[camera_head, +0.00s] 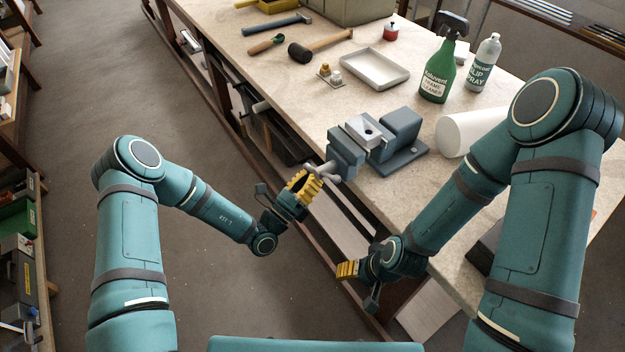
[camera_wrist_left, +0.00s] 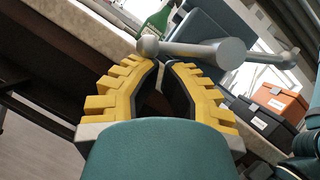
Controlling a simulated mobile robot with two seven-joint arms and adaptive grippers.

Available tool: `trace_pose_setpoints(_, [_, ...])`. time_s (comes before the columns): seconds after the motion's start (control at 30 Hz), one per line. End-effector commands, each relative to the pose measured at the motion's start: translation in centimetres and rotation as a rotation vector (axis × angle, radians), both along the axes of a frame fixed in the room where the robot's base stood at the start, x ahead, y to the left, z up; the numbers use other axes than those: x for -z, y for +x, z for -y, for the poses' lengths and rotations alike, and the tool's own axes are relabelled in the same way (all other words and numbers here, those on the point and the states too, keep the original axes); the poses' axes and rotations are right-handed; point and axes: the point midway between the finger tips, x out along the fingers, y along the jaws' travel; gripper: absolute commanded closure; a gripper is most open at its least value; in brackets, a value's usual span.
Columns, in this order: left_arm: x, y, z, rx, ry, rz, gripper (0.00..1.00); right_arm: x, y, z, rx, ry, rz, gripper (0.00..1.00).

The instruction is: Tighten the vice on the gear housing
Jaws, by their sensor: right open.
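The blue-grey vice (camera_head: 343,158) stands on the near edge of the bench. A pale block with a round hole, apparently the gear housing (camera_head: 366,131), sits between its jaws. The vice's grey handle bar (camera_head: 327,171) points towards my left gripper (camera_head: 311,183). In the left wrist view the bar (camera_wrist_left: 268,58) crosses just past the yellow fingertips, its ball end at the tips. The fingertips are close together with a narrow dark gap; whether they hold the bar is unclear. My right gripper (camera_head: 345,270) is open and empty, low beside the bench edge.
The floor (camera_head: 150,90) at left is clear.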

Motion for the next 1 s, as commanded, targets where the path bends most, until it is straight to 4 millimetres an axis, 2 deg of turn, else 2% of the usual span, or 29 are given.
trace_pose_setpoints(0.67, [-0.1,0.0,-0.3,-0.002,0.014,0.023,1.0,0.0,0.0,0.0,0.0,0.0,0.0,0.38])
trace_pose_setpoints(0.83, [0.7,-1.3,-1.5,-0.003,0.014,0.02,1.0,0.0,0.0,0.0,0.0,0.0,0.0,0.38])
trace_pose_setpoints(1.0, [2.1,-3.7,-3.7,-0.004,0.015,0.019,1.0,0.0,0.0,0.0,0.0,0.0,0.0,0.38])
